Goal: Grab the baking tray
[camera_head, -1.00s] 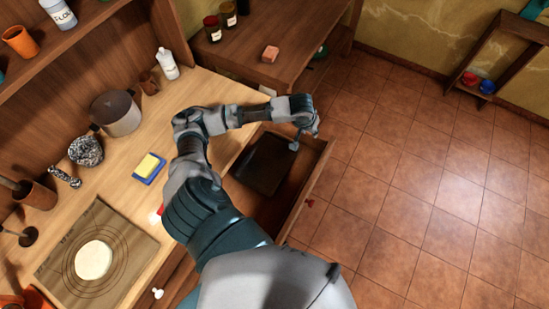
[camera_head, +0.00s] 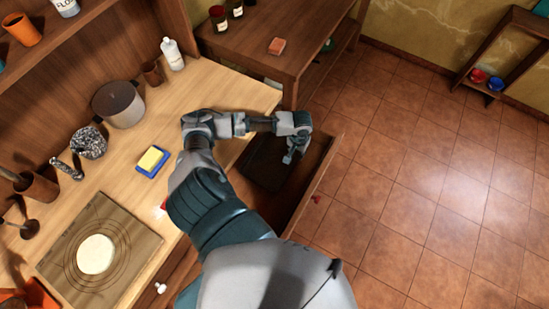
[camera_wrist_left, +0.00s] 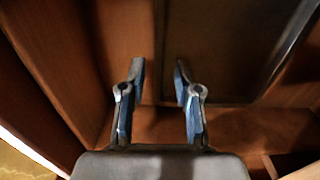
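The baking tray (camera_head: 264,164) is dark and flat and lies inside an open wooden drawer (camera_head: 318,188) under the counter. My left arm reaches over the counter. My left gripper (camera_head: 289,158) points down at the tray's right side in the head view. In the left wrist view, its two blue-grey fingers (camera_wrist_left: 159,68) are apart with nothing held between them. There the tray (camera_wrist_left: 220,45) fills the top middle, and its left and near edges run close to the fingertips. I cannot tell whether the fingers touch it. My right gripper is not in view.
The counter holds a pot (camera_head: 118,104), a sponge on a blue holder (camera_head: 152,161) and a board with dough (camera_head: 97,254). A wooden table (camera_head: 270,60) stands behind the drawer. The tiled floor to the right is clear.

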